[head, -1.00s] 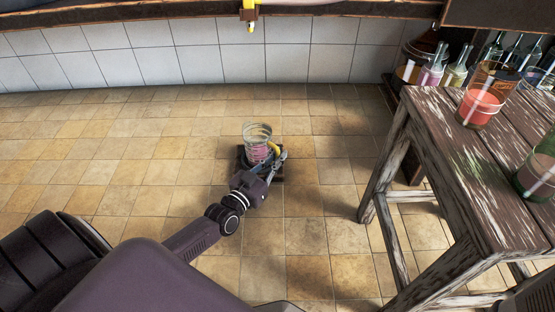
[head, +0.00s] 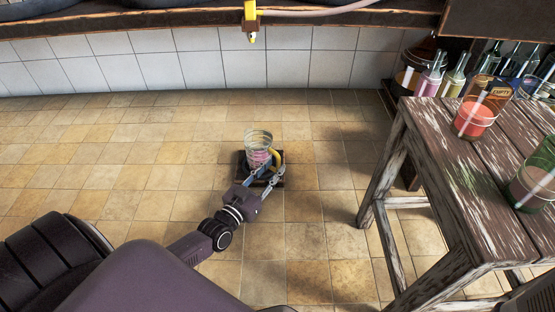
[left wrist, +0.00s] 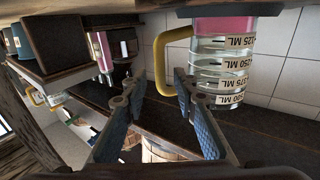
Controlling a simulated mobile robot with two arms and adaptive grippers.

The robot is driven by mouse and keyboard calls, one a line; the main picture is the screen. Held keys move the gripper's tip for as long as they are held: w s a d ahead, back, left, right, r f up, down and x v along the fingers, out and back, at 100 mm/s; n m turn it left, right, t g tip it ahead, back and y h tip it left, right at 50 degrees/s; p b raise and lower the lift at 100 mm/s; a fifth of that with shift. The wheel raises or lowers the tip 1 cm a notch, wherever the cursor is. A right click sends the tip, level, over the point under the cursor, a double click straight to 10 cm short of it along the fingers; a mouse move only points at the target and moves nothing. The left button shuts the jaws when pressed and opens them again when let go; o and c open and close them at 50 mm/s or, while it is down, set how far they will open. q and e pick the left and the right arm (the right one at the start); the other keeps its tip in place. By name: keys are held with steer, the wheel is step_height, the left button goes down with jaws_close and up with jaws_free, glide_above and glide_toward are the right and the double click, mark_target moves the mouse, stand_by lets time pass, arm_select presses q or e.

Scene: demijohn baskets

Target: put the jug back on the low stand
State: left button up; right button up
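The jug (head: 258,142) is clear, with pink liquid in its bottom and a yellow handle. It stands upright on the dark low stand (head: 277,182) on the floor. In the left wrist view the jug (left wrist: 222,62) appears upside down, with its volume labels and the yellow handle (left wrist: 160,66) facing me. My left gripper (head: 268,173) is on the near side of the jug, by the handle. In the left wrist view its fingers (left wrist: 158,88) are spread apart with nothing between them, and the handle is beyond their tips. My right gripper is not in view.
A worn wooden table (head: 437,145) stands at the right, with a glass of red liquid (head: 474,119) and a green-tinted glass (head: 534,183). Several bottles (head: 430,80) stand behind it. A yellow tap (head: 251,22) hangs above. The tiled floor (head: 130,160) to the left is clear.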

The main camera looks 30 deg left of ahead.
arm_select(q)
steer(key=s+p, duration=0.3)
steer(key=s, duration=0.5)
steer(key=shift+s+a+p, duration=0.15)
steer(key=shift+s+p, duration=0.15)
steer(key=shift+s, duration=0.05)
